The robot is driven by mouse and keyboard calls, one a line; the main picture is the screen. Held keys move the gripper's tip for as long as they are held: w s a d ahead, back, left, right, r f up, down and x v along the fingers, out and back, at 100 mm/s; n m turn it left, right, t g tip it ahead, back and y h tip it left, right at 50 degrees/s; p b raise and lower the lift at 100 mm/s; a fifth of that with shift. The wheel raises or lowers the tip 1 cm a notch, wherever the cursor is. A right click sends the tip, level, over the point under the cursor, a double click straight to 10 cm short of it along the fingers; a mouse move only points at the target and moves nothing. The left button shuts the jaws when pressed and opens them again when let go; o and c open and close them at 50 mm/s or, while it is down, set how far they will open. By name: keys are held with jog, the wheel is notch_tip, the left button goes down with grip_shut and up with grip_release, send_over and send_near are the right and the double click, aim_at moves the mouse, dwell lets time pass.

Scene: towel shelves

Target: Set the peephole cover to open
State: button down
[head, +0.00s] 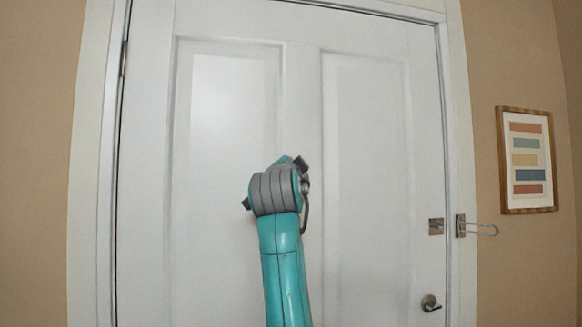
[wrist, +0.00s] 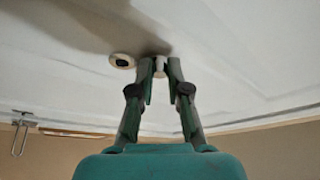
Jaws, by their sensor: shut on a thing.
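The peephole (wrist: 122,61) shows in the wrist view as a pale ring with a dark centre on the white door (head: 363,180). A small pale round piece, seemingly the peephole cover (wrist: 160,70), sits just right of the ring, between the fingertips. My gripper (wrist: 160,62) is at the door surface with its fingertips closed on this piece. The dark centre of the peephole is visible, not covered. In the head view my arm hides the peephole, the cover and most of the gripper.
A lever handle (head: 430,303) is at the door's lower right. A swing-bar latch (head: 478,229) sticks out from the right frame, beside a metal plate (head: 436,226) on the door. A framed striped picture (head: 527,160) hangs on the right wall.

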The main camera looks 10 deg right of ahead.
jog(key=shift+a, duration=0.1)
jog(key=c, duration=1.1)
grip_release()
jog(key=shift+c, duration=0.2)
jog(key=v, duration=1.2)
